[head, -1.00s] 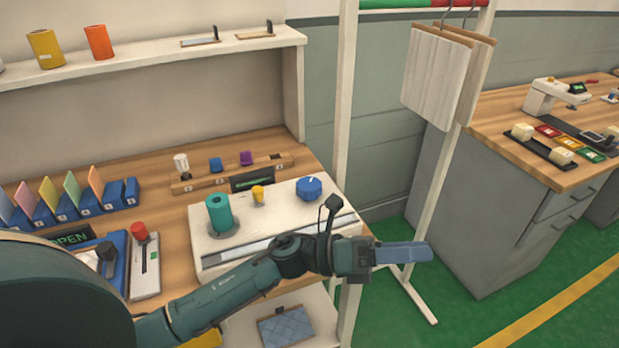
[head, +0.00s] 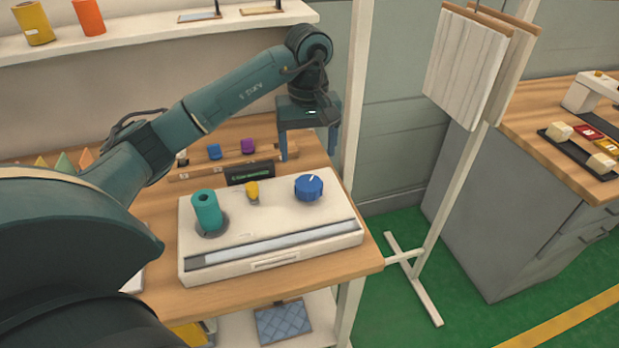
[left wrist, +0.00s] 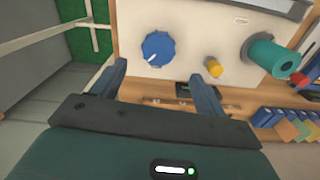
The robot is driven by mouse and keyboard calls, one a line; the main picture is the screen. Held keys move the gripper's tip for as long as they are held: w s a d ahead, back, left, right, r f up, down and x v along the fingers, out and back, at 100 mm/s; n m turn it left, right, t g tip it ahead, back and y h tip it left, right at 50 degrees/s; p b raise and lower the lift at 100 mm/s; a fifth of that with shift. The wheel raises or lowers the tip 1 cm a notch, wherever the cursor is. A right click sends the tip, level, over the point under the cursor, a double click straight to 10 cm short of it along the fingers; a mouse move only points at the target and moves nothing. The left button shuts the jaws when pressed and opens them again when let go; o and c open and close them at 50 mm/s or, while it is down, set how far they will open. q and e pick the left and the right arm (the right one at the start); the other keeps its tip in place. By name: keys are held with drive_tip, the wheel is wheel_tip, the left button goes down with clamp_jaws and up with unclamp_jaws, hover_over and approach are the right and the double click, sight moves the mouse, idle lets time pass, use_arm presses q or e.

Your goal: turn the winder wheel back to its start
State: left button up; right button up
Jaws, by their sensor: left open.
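The blue wheel (head: 309,188) sits on the right part of the top of the white winder box (head: 285,212). It is a round knob with a short white mark, which points toward the back right in the head view. My left gripper (head: 308,152) is open and empty, fingers down, above and behind the wheel. In the left wrist view the wheel (left wrist: 158,49) shows whole, just beyond the gap between the open fingers (left wrist: 158,72), with its mark toward the lower left. Nothing is between the fingers. My right gripper is not in view.
A teal spool (head: 207,210) and a small yellow knob (head: 252,190) stand left of the wheel on the box. A white post (head: 353,100) rises close to the gripper's right.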

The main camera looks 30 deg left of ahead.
sight(309, 184)
use_arm(q)
wheel_tip(309, 184, down, 9)
drive_tip(key=shift+f+p, duration=0.1)
drive_tip(key=shift+p, duration=0.6)
drive_tip(key=shift+c, duration=0.3)
drive_tip(key=c, duration=0.9)
